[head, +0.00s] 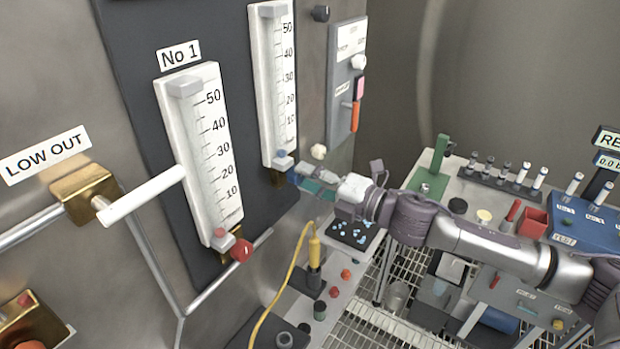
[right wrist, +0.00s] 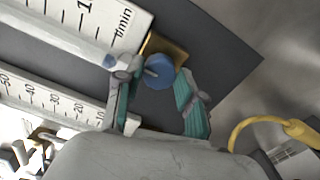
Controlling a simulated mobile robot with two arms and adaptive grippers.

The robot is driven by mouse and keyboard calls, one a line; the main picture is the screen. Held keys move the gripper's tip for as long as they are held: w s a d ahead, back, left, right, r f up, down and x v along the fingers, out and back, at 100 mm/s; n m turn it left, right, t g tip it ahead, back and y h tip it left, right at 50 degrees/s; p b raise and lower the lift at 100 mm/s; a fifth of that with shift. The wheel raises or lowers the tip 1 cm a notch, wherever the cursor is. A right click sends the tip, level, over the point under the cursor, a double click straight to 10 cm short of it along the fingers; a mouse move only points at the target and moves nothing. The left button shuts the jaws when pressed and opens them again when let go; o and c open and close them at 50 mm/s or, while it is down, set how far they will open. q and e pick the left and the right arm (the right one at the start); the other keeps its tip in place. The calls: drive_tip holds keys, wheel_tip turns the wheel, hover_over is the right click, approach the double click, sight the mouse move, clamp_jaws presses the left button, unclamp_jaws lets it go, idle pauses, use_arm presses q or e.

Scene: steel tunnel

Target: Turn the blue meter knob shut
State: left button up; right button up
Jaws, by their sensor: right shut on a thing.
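The blue meter knob (right wrist: 158,71) sits on a brass fitting at the foot of the right-hand meter (head: 273,85). It shows between my right gripper's fingers in the right wrist view, and in the head view it is mostly hidden by the gripper. My right gripper (head: 304,180) reaches in from the right and is shut on the blue knob; its teal-padded fingers (right wrist: 160,92) lie on either side of it. The meter also shows in the right wrist view (right wrist: 85,25), with a small blue mark near its low end. My left gripper is not in view.
The No 1 meter (head: 196,150) with a red knob (head: 241,250) stands to the left. A white lever (head: 142,194) sticks out from the brass valve. A yellow cable (head: 284,270) hangs below the panel. A bench with a green stand (head: 433,170) is at the right.

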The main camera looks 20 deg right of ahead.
drive_tip(key=shift+f, duration=0.1)
drive_tip(key=o, duration=1.1)
drive_tip(key=shift+o, duration=0.2)
drive_tip(key=v, duration=1.2)
